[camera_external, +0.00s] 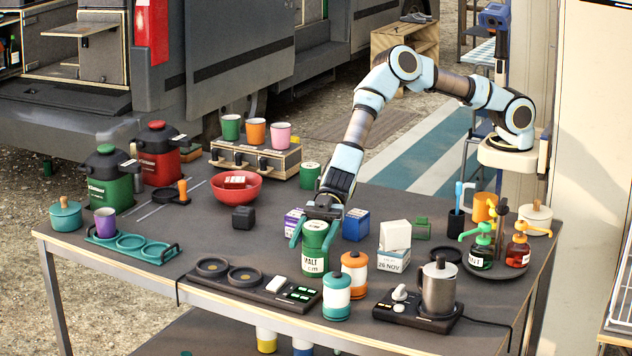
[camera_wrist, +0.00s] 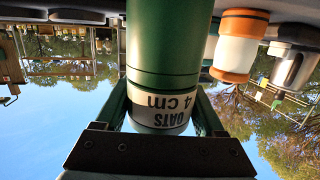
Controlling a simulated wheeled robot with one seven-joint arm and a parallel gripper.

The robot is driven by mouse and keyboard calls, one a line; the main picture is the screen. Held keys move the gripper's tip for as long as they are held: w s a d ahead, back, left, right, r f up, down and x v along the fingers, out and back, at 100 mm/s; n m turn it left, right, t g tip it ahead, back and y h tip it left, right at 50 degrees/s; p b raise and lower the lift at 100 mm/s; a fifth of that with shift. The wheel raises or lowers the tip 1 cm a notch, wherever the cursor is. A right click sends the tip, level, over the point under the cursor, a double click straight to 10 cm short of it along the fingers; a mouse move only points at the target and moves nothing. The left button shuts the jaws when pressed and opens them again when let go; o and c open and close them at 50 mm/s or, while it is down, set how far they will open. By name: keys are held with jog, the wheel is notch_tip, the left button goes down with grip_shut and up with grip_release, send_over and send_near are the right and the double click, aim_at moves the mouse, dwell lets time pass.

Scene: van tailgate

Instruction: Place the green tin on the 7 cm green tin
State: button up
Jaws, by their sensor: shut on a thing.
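My gripper (camera_external: 316,227) is shut on a green tin (camera_wrist: 158,112), whose white label reads "OATS 4 cm" in the wrist view, where it appears upside down. In the outside view the held tin (camera_external: 316,229) is upright between the fingers. Directly under it is another green tin (camera_external: 313,262) with a white label reading "MALT" and "cm"; its number is too small to read. The two are in line, and I see no clear gap between them. The lower green tin also fills the top middle of the wrist view (camera_wrist: 163,30).
Teal-white (camera_external: 336,298) and orange-white (camera_external: 354,273) canisters stand close in front and right. A black panel with round pads (camera_external: 235,280) lies front left. Small boxes (camera_external: 356,224) stand right of the gripper. The table left of centre has free room.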

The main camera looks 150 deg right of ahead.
jog(key=o, duration=1.4)
jog(key=shift+f, duration=0.1)
jog(key=b+v, duration=0.2)
jog(key=v, duration=1)
